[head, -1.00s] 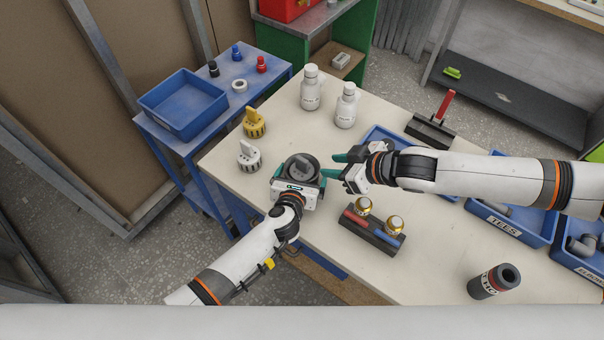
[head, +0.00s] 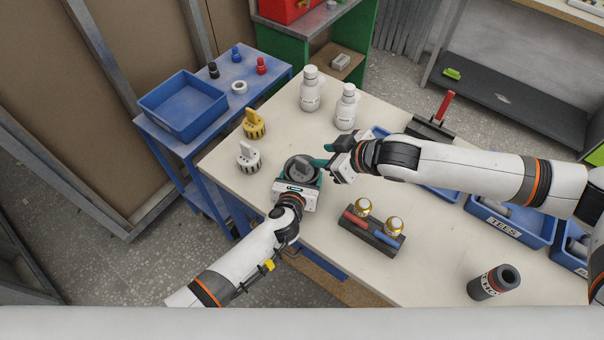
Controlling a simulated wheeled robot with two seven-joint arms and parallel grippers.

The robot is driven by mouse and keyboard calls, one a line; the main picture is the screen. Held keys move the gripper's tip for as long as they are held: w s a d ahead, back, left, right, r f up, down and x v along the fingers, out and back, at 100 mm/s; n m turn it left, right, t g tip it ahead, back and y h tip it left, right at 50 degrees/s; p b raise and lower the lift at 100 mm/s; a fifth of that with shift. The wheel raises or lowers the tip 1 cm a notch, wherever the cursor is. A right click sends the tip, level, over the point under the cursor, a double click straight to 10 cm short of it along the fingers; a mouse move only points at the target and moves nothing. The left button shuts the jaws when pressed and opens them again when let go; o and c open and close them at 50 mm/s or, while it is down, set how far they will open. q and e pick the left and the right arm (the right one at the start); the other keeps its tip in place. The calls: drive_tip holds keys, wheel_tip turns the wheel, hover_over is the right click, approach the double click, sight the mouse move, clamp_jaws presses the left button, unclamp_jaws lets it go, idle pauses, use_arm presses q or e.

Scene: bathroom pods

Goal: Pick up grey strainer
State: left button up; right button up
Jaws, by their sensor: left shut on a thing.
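A dark grey round cup (head: 289,170) stands near the left edge of the bench. A grey finned part inside it, which looks like the grey strainer (head: 301,168), shows above the dark interior. My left gripper (head: 299,180) is shut on the cup from the near side. My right gripper (head: 324,156) is at the cup's right rim, its teal fingers apart. Whether they touch the cup or the strainer cannot be told. A white strainer (head: 248,158) and a yellow strainer (head: 254,125) stand upright to the left.
Two white bottles (head: 310,90) stand behind. A dark rack (head: 368,233) with red and blue pieces and two gold-topped items is at the front. Blue bins (head: 512,228) line the right side. A blue tray (head: 183,104) sits on the side table.

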sight(303, 160)
drive_tip(key=w+a+r+h, duration=0.2)
drive_tip(key=w+a+r, duration=0.1)
drive_tip(key=a+f+g, duration=0.1)
drive_tip(key=f, duration=0.2)
drive_tip(key=f+g+h, duration=0.1)
drive_tip(key=f, duration=0.3)
drive_tip(key=a+f+g, duration=0.1)
drive_tip(key=f, duration=0.2)
drive_tip(key=shift+w+a+f+g, duration=0.15)
drive_tip(key=shift+a+f+g, duration=0.05)
drive_tip(key=shift+a+g, duration=0.2)
drive_tip(key=shift+c, duration=0.4)
clamp_jaws()
